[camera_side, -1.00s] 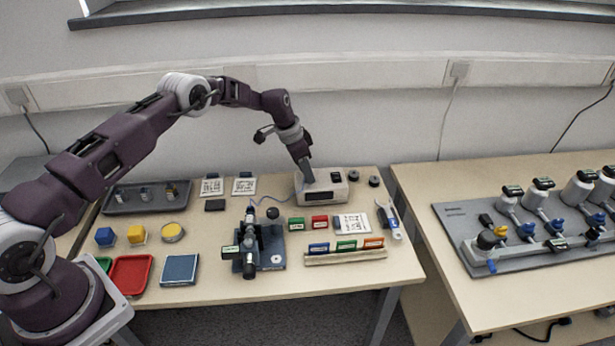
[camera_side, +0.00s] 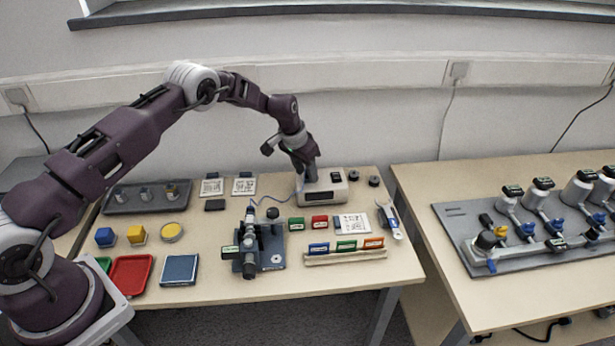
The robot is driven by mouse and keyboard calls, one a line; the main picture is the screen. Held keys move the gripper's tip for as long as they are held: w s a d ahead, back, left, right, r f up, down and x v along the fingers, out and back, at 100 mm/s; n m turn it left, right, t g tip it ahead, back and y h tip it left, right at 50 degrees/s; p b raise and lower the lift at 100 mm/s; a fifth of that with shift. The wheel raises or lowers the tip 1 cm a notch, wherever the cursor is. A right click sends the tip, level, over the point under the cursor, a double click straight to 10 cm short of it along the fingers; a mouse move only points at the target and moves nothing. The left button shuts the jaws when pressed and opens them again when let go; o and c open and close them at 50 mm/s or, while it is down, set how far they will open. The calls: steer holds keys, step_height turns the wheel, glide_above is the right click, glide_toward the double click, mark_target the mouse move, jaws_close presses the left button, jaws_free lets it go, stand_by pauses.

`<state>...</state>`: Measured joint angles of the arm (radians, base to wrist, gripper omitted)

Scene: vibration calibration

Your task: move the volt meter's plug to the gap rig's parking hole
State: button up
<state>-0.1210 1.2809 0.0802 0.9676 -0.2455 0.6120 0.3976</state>
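The volt meter (camera_side: 322,190) is a pale box with a dark display at the back middle of the table. A thin blue cable (camera_side: 283,198) runs from it to the left, towards the gap rig (camera_side: 260,247), a dark device on a blue-grey base at the front middle. The plug and the parking hole are too small to make out. My gripper (camera_side: 309,178) points down at the top left part of the volt meter. Its fingers are too small and dark to tell whether they are open or hold anything.
A grey tray with small blocks (camera_side: 118,209) stands at the back left. A red tray (camera_side: 131,274) and a blue pad (camera_side: 180,270) lie front left. A rack of coloured cards (camera_side: 315,259) and a blue-handled tool (camera_side: 390,222) are on the right. Small dark knobs (camera_side: 374,181) sit right of the meter.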

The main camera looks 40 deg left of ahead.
jaws_close()
steer(key=shift+d+n+y, duration=0.2)
steer(key=shift+n+y, duration=0.1)
steer(key=shift+n, duration=0.9)
steer(key=shift+a+n, duration=0.1)
steer(key=shift+n, duration=0.7)
steer(key=shift+n+y, duration=0.5)
steer(key=shift+n, duration=0.6)
steer(key=shift+n+g+y, duration=0.3)
steer(key=shift+n, duration=0.7)
steer(key=shift+w+r, duration=0.1)
steer(key=shift+r, duration=0.75)
steer(key=shift+r, duration=1.65)
